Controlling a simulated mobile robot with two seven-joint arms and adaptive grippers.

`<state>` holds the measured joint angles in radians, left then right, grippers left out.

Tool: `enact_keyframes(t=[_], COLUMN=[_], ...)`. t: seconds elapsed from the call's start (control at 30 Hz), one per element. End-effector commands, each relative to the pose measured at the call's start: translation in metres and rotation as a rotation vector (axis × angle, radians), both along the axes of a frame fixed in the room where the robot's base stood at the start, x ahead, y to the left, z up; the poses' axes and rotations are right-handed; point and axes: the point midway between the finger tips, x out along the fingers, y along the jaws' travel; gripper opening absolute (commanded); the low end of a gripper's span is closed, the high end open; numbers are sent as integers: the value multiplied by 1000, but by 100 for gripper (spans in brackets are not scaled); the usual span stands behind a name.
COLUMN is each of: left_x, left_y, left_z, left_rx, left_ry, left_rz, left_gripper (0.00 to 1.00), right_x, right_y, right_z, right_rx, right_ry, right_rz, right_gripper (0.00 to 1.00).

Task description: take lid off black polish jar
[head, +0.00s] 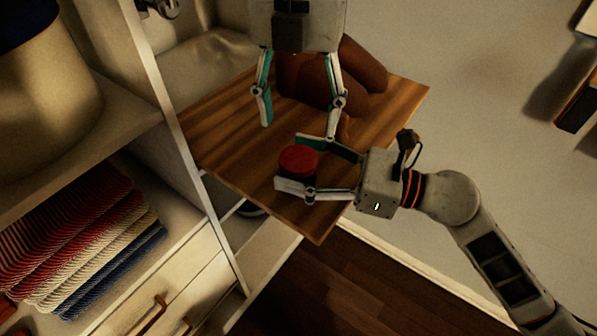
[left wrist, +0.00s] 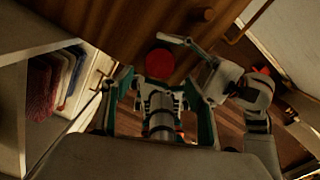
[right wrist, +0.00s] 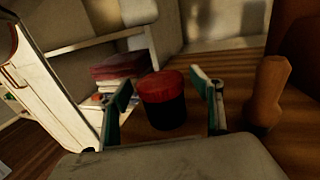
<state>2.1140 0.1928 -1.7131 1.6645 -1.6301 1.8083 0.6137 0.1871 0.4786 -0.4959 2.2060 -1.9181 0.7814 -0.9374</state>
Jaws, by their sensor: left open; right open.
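The jar has a red lid (head: 299,159) and a dark body (right wrist: 166,113). It stands upright on a wooden board, and the lid is on it. The lid also shows in the left wrist view (left wrist: 159,62). My right gripper (head: 289,164) is open, with its fingers on either side of the jar; whether they touch it I cannot tell. My left gripper (head: 299,131) is open and empty, pointing down above the board on the far side of the jar. The head view shows only a little of the jar body.
The wooden board (head: 225,150) has bare room to the left. Brown rounded objects (head: 362,68) stand at its back, behind my left gripper. A shelf unit with folded striped cloths (head: 85,235) is at the left. The board's front corner overhangs the dark floor.

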Motion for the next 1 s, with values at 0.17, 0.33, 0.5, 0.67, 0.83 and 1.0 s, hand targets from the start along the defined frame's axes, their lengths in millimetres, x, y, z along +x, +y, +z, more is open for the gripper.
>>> enact_keyframes(t=[0.17, 0.33, 0.5, 0.67, 0.83, 1.0], left_x=[0, 0, 0, 0, -9, -35], left_y=[0, 0, 0, 0, -10, -43], left_z=[0, 0, 0, 0, 0, 6], left_rx=[0, 0, 0, -1, -39, -169], left_ry=[0, 0, 0, 0, 34, 139], left_rz=[0, 0, 0, 0, -6, -5], left_gripper=[58, 58, 58, 58, 58, 58], right_x=[2, 2, 2, 2, 2, 2], right_y=[5, 6, 5, 5, 5, 5], right_z=[0, 0, 0, 0, 0, 0], right_rx=[0, -1, 0, -1, -1, -1], right_ry=[-1, -1, 0, 0, 0, 0], right_rz=[0, 0, 0, 0, 0, 0], right_gripper=[65, 65, 28, 0, 0, 0])
